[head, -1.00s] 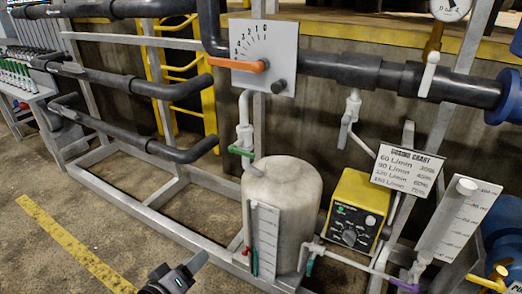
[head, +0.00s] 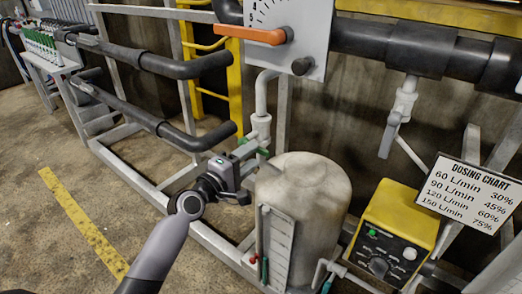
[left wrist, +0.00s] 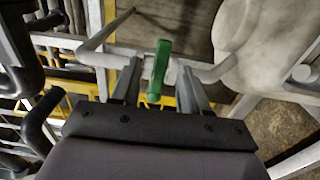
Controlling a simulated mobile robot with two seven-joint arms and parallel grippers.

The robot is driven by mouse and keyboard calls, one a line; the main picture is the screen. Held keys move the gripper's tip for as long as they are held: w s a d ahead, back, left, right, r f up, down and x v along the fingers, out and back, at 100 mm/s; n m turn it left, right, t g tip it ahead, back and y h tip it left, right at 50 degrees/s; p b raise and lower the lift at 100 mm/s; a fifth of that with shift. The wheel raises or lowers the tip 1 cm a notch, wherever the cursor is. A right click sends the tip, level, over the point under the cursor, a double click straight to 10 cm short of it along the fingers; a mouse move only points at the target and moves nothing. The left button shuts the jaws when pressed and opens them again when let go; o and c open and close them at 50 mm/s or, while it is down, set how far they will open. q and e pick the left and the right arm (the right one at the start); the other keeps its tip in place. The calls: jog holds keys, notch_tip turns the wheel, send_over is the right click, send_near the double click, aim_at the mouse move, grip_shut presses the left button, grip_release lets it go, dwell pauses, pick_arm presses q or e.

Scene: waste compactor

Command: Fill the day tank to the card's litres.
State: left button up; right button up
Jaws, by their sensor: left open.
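The day tank (head: 305,192) is a pale, rounded cylinder with a white level scale (head: 279,245) on its front. A red marker and a green one show low beside the scale. A white pipe comes down to the tank's left. My left gripper (head: 243,170) is beside the tank's upper left. In the left wrist view the green valve handle (left wrist: 159,66) stands between the two open fingers of my left gripper (left wrist: 160,85), with no clear grip on it. In the head view my gripper mostly hides this handle. My right gripper is not in view.
A yellow dosing pump (head: 392,225) and a dosing chart card (head: 468,192) stand right of the tank. An orange lever (head: 250,34) on a dial plate is above. Dark pipes (head: 160,130) run at left. The floor at left is clear.

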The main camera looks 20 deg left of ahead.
aim_at(258, 151)
pick_arm(q)
jog(key=shift+b+x, duration=0.3)
jog(key=shift+x, duration=1.9)
grip_shut()
